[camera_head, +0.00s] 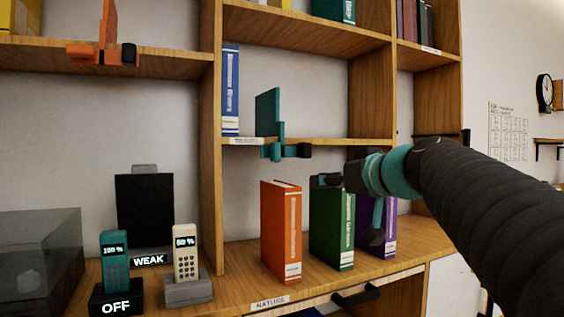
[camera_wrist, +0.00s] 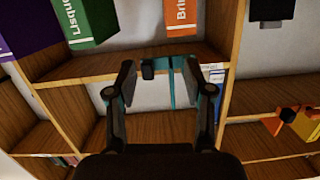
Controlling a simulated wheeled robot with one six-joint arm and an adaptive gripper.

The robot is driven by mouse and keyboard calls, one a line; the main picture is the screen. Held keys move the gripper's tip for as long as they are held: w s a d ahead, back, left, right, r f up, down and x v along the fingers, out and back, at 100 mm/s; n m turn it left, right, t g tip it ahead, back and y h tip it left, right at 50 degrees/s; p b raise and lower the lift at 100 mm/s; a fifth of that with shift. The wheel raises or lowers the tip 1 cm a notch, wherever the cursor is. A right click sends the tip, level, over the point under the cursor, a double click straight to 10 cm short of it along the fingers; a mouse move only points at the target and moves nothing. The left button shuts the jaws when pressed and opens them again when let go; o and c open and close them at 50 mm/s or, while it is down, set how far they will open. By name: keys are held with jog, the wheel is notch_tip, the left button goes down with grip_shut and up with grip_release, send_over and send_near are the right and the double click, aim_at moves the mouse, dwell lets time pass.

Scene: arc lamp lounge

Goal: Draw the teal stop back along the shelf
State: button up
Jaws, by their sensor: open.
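The teal stop (camera_head: 268,113) stands upright at the front of the middle shelf (camera_head: 330,142), right of a blue book. Its teal base with a dark knob (camera_head: 304,150) sits at the shelf's front edge. My gripper (camera_head: 348,208) is below and right of the stop in the head view, in front of the books on the lower shelf, and is open and empty. In the wrist view, which is upside down, the stop (camera_wrist: 171,84) shows between the spread fingers of my gripper (camera_wrist: 158,70). I cannot tell the gap in depth.
Orange (camera_head: 281,230), green (camera_head: 333,226) and purple (camera_head: 388,228) books stand on the lower shelf near my gripper. The blue book (camera_head: 231,90) is left of the stop. An orange stop (camera_head: 106,45) is on the upper left shelf. The middle shelf is clear right of the stop.

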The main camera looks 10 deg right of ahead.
jog(key=t, duration=0.2)
send_near(308, 149)
jog(key=v, duration=0.3)
jog(key=shift+n, duration=0.3)
jog(key=p+x, duration=0.3)
jog(key=x, duration=1)
jog(key=shift+w, duration=0.1)
grip_shut()
